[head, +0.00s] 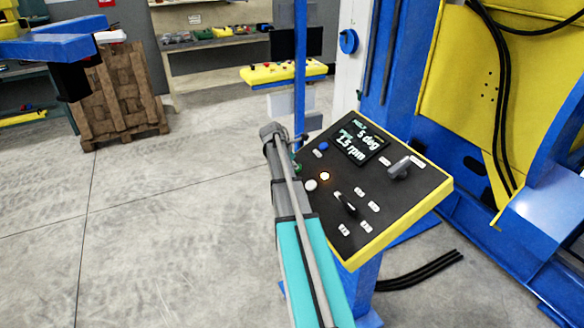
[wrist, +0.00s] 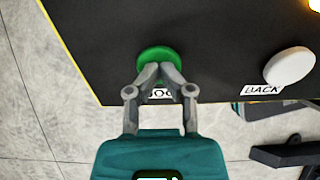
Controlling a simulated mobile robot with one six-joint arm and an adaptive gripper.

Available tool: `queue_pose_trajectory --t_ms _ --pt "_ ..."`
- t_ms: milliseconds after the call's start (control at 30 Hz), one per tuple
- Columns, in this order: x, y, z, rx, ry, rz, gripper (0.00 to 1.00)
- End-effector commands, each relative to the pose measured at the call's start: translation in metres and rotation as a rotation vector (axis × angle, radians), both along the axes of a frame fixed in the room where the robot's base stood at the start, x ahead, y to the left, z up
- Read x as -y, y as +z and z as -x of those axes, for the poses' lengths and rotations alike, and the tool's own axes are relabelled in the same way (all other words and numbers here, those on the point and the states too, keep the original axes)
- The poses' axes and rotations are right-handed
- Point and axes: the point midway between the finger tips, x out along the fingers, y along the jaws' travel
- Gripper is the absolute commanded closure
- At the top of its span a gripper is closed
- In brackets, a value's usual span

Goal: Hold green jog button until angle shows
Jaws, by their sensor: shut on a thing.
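The green jog button (wrist: 160,57) is on the dark control panel (wrist: 225,45); its label is partly covered by my fingers. My gripper (wrist: 160,72) has its fingertips together at the button's near edge, shut on it. In the head view, my gripper and arm hide most of the button, and only a bit of green (head: 298,168) shows. The display (head: 362,143) on the panel reads 5 deg and 1.5 rpm. I cannot see how far the button is pressed.
A white button (wrist: 289,66), labelled BACK, is right of the green one. The panel also has a lit orange lamp (head: 325,176), a blue button (head: 323,146), a black switch (head: 345,203) and a grey-handled control (head: 400,167). Yellow machinery (head: 480,80) stands at right.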

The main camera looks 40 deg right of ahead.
Motion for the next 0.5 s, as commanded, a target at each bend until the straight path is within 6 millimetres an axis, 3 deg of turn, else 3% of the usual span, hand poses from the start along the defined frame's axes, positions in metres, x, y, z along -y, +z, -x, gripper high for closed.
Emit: queue_pose_trajectory --t_ms 267,500 --pt "-0.003 0.001 -0.001 0.003 0.0 -0.008 1.0" --pt "-0.01 0.015 -0.002 0.003 0.002 -0.006 1.0"
